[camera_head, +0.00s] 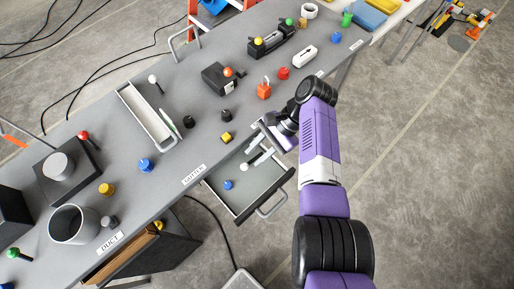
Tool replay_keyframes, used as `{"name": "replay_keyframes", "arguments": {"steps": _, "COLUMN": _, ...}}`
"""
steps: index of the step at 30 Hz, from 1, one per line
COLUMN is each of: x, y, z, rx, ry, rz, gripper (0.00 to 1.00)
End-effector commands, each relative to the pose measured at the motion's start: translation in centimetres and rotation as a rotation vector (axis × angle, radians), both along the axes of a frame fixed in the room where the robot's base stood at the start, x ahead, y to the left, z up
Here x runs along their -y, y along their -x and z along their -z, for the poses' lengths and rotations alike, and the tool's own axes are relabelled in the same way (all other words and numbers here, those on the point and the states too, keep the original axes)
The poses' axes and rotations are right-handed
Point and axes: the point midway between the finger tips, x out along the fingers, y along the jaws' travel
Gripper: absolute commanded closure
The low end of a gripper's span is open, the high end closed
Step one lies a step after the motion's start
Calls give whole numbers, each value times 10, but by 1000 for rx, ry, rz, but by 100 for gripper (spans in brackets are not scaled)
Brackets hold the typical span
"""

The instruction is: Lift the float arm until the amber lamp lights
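My arm reaches in from the right, and my gripper (258,148) is over the back right part of an open drawer (220,203) at the table's front edge. Its fingers are small and partly overlap the drawer, so I cannot tell whether they are open or shut. A white ball (244,167) shows beside the fingers, in or above the drawer; whether they touch is unclear. I cannot surely pick out the float arm. Ball-ended sticks include a white one (153,78) and a red one (84,135). No lit amber lamp is recognisable.
A blue knob (228,185) lies in the drawer. Cables cross the floor behind.

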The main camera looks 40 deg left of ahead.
Motion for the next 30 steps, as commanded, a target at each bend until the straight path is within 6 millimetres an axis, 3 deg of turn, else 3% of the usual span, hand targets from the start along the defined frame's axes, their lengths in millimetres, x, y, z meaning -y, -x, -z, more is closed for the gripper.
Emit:
{"name": "replay_keyframes", "arguments": {"steps": 15, "x": 17, "y": -41, "z": -55, "rx": 2, "ry": -2, "rz": 2, "gripper": 70}}
{"name": "replay_keyframes", "arguments": {"steps": 30, "x": 18, "y": -44, "z": -61, "rx": 1, "ry": -1, "rz": 2, "gripper": 70}}
